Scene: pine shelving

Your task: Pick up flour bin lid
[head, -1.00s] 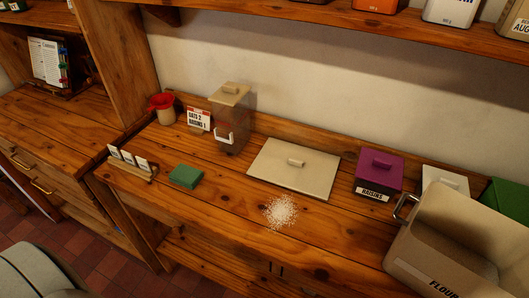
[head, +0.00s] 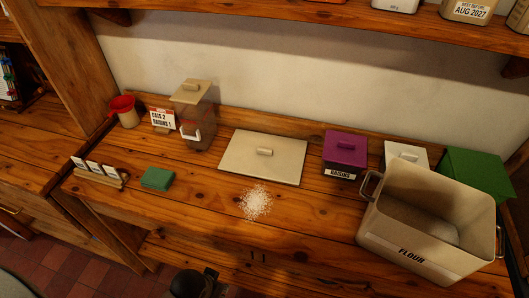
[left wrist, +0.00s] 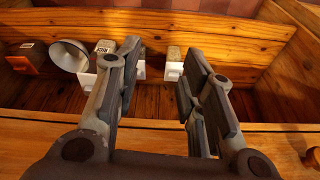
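The flour bin lid (head: 240,153) is a flat, cream, square lid with a small bar handle on top. It lies flat on the wooden counter in the middle of the head view, with nothing touching its handle. The open flour bin (head: 408,252), cream with a FLOUR label, stands to its right with flour inside. My left gripper (left wrist: 165,70) is open and empty in the left wrist view, over a wooden compartment holding small containers; the lid does not show there. A dark part of my arm shows at the bottom of the head view. My right gripper is not in view.
A purple raisins bin (head: 345,148), a white bin (head: 404,153) and a green box (head: 478,172) stand right of the lid. A clear dispenser (head: 196,120) stands left. Spilled flour (head: 256,202) lies in front. A shelf (head: 300,12) overhangs the back.

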